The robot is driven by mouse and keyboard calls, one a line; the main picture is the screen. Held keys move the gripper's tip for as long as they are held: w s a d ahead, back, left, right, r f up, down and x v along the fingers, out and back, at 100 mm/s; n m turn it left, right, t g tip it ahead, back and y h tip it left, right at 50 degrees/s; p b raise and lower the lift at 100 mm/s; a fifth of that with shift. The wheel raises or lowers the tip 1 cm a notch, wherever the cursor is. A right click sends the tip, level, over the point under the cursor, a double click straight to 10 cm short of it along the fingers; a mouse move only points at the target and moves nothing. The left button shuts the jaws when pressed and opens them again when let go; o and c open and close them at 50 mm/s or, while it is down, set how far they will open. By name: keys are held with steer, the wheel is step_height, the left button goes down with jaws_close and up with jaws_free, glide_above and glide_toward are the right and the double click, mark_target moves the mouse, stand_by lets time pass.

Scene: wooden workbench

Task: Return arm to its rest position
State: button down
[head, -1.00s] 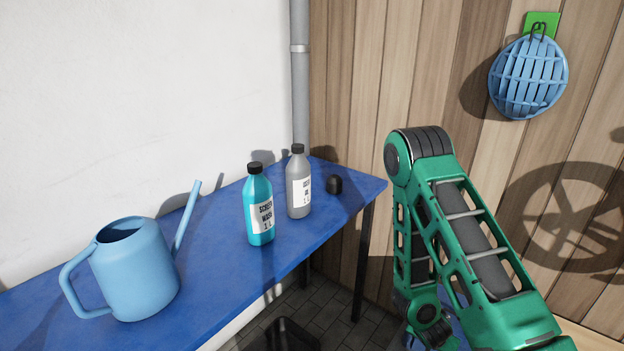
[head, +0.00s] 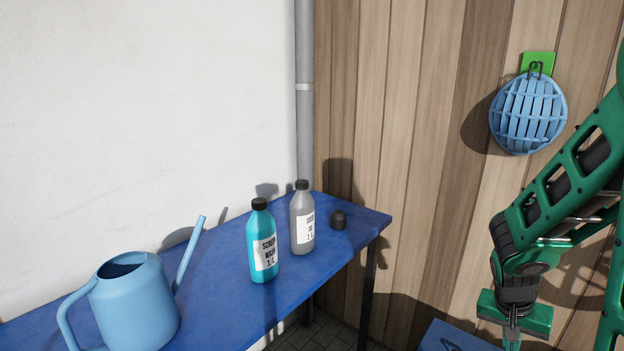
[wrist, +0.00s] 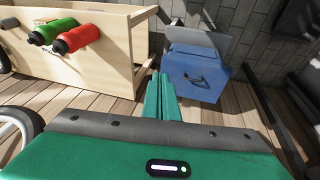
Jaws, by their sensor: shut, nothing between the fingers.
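My green arm is at the right of the head view. Its gripper (head: 512,338) hangs down at the lower edge there, with the fingertips cut off by the frame. In the wrist view my gripper (wrist: 161,78) shows two green fingers pressed together, shut and empty. It points over the wooden floor, between a light wooden box and a blue box. It touches nothing that I can see.
A blue table (head: 216,267) holds a light blue watering can (head: 136,304), a teal bottle (head: 263,243), a grey bottle (head: 302,220) and a black cap (head: 338,219). A blue basket (head: 528,113) hangs on the wall. A blue box (wrist: 195,77) and wooden box (wrist: 106,66) stand below.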

steer(key=s+a+r+n+y, duration=0.1)
steer(key=s+a+r+y, duration=0.1)
steer(key=s+r, duration=0.5)
steer(key=s+a+r+n+y, duration=0.1)
steer(key=s+a+r+y, duration=0.1)
steer(key=s+r, duration=0.5)
steer(key=shift+s+a+n+g, duration=0.3)
steer(key=shift+s+a, duration=0.5)
steer(key=shift+s, duration=0.05)
